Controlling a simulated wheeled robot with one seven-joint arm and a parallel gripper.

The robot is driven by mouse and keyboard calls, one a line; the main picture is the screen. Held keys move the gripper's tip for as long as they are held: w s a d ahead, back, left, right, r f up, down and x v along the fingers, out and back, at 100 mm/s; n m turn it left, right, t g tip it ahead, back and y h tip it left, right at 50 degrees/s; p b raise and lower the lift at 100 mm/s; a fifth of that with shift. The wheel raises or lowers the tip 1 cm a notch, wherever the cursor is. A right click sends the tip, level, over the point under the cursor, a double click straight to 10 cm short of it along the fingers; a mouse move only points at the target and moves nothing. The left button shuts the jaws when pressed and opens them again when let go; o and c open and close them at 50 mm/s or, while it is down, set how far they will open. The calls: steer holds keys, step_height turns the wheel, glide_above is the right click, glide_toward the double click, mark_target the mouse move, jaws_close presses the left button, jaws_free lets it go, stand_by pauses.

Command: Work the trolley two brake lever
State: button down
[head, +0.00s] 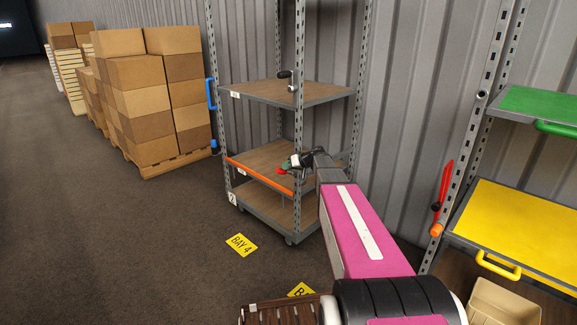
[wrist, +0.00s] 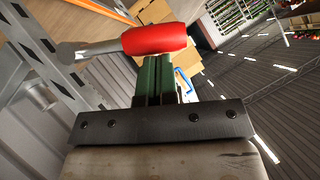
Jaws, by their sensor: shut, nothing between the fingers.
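A lever with a red grip (wrist: 155,38) and a grey shaft crosses the top of the wrist view. Its red grip shows as a small spot in the head view (head: 281,171), beside the orange-edged middle shelf. My gripper (wrist: 155,62) has green fingers, shut and empty, their tips close against the red grip. I cannot tell whether they touch. In the head view my gripper (head: 287,166) is at the trolley's front, partly hidden by its own wrist.
A black-knobbed handle (head: 285,75) sits on the trolley's post above. A second rack with a yellow shelf (head: 510,225) and a red lever (head: 445,185) stands at right. Stacked boxes (head: 155,95) stand at left. The floor (head: 110,240) at front left is clear.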

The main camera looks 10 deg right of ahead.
mark_target(282, 173)
steer(key=shift+s+a+f+n+t+h, duration=0.3)
steer(key=shift+s+a+f+n+h, duration=0.1)
steer(key=shift+a+f+n+h, duration=0.15)
steer(key=shift+s+a+f+n+t+h, duration=0.35)
steer(key=shift+f+n, duration=0.1)
steer(key=shift+f, duration=0.2)
step_height(282, 173, down, 8)
steer(key=n+t+h, duration=0.3)
steer(key=n+h, duration=0.1)
steer(key=shift+s+a+r, duration=0.2)
steer(key=shift+a, duration=0.2)
steer(key=shift+f, duration=0.1)
